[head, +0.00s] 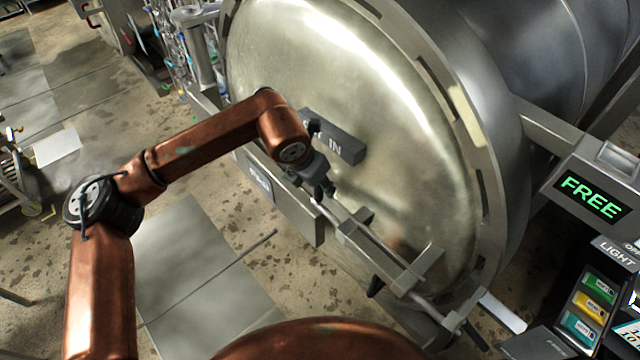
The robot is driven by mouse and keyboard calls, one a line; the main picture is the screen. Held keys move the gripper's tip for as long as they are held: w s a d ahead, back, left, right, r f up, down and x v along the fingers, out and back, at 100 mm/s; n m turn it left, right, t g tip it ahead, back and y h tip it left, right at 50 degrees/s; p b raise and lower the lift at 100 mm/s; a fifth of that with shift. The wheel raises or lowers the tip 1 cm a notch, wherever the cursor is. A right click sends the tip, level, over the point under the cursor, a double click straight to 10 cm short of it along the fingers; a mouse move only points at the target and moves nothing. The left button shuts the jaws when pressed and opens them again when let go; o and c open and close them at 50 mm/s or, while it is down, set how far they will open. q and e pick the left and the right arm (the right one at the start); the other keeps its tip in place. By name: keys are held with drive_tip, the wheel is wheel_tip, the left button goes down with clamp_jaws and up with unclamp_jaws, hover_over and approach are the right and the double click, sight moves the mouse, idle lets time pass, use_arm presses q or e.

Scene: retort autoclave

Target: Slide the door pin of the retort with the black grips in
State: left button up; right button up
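The retort's round, shiny metal door (360,110) fills the middle of the head view and looks closed against the vessel. The door pin (382,249) is a slim metal rod that runs slantwise through brackets low on the door. Dark grips (375,287) show under the rod and near its lower right end. My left gripper (320,190) is at the rod's upper left end. Its fingers are small and dark there, and I cannot tell whether they are closed on the rod. My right gripper is not in view.
A control panel (592,195) at right reads "FREE" in green, with coloured buttons (590,305) below. The stained floor (150,230) at left is mostly clear.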

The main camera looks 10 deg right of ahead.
use_arm(q)
drive_tip(key=v, duration=1.2)
drive_tip(key=shift+f, duration=0.1)
